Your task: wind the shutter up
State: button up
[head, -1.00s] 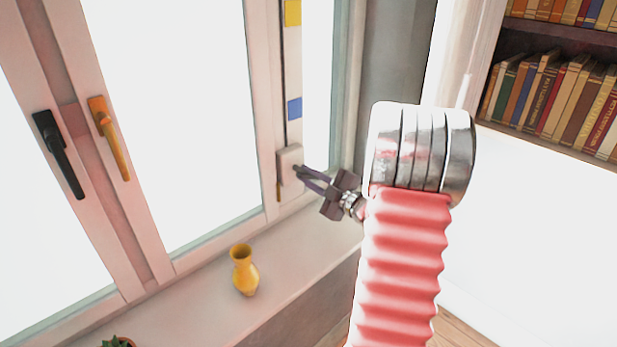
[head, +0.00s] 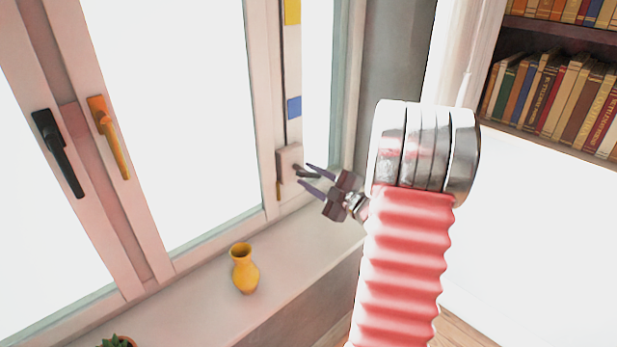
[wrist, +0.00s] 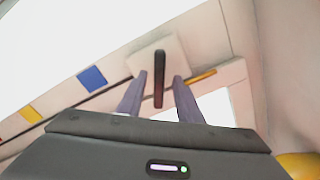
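A pale winder box (head: 285,160) sits on the window frame, at the lower end of a dark strip with blue and yellow patches. A short dark crank handle (head: 306,174) sticks out of the box. My gripper (head: 304,175) is open, its two fingers on either side of the handle with gaps visible. In the wrist view the handle (wrist: 159,80) stands between the spread fingers of my gripper (wrist: 160,76), in front of the box (wrist: 178,52). I cannot make out the shutter itself.
A yellow vase (head: 244,270) stands on the windowsill (head: 205,300), with a potted plant (head: 117,341) at the lower left. A black window handle (head: 58,153) and an orange one (head: 108,137) are on the left. A bookshelf (head: 560,40) is at the right.

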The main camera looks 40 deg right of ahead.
jog(key=s, duration=1.2)
jog(key=shift+s+d, duration=0.15)
jog(key=shift+s, duration=0.25)
jog(key=shift+o, duration=0.2)
jog(key=shift+d+n, duration=0.1)
jog(key=shift+n, duration=0.5)
jog(key=shift+w, duration=0.1)
jog(key=w, duration=1.3)
jog(key=shift+w+a, duration=0.2)
jog(key=shift+w, duration=0.15)
jog(key=shift+c, duration=0.6)
grip_shut()
